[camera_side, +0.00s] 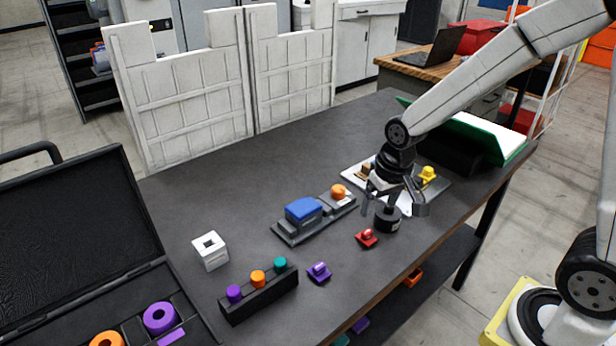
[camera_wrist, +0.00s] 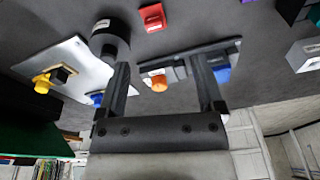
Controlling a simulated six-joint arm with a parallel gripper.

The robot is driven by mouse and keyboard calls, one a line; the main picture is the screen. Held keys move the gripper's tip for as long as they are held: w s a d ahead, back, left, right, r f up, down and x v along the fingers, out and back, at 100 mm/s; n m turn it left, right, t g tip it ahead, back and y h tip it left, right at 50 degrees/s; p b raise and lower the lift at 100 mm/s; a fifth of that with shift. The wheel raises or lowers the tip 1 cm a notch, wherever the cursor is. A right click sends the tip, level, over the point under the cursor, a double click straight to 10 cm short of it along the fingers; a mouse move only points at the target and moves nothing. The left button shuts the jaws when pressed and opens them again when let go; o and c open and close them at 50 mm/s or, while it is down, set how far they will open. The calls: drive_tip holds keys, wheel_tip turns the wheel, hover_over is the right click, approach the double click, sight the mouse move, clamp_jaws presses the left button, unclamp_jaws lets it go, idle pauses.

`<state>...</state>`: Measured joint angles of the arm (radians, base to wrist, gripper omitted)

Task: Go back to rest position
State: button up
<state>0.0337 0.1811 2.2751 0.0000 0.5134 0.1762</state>
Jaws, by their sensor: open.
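My gripper (camera_side: 394,210) hangs over the right half of the dark table, fingers spread and nothing between them. In the wrist view my gripper (camera_wrist: 161,68) also shows its two fingers wide apart. A black cylinder (camera_side: 387,219) stands on the table just below the fingers in the side view. In the wrist view the black cylinder (camera_wrist: 110,40) lies by the left finger's tip, outside the gap; I cannot tell whether they touch.
A white plate (camera_side: 437,190) with a yellow piece (camera_side: 427,173) is behind my gripper. A fixture (camera_side: 290,232) with blue and orange parts, a red piece (camera_side: 367,239), a purple piece (camera_side: 319,273), a white cube (camera_side: 210,252) and a black rack (camera_side: 262,297) lie left. The table's back middle is clear.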

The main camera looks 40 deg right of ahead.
drive_tip(key=s+a+f+n, duration=0.1)
drive_tip(key=s+n, duration=0.1)
drive_tip(key=s, duration=0.5)
drive_tip(key=shift+s+t, duration=0.2)
drive_tip(key=shift+t, duration=0.1)
drive_tip(key=shift+a+f, duration=0.1)
idle(0.6)
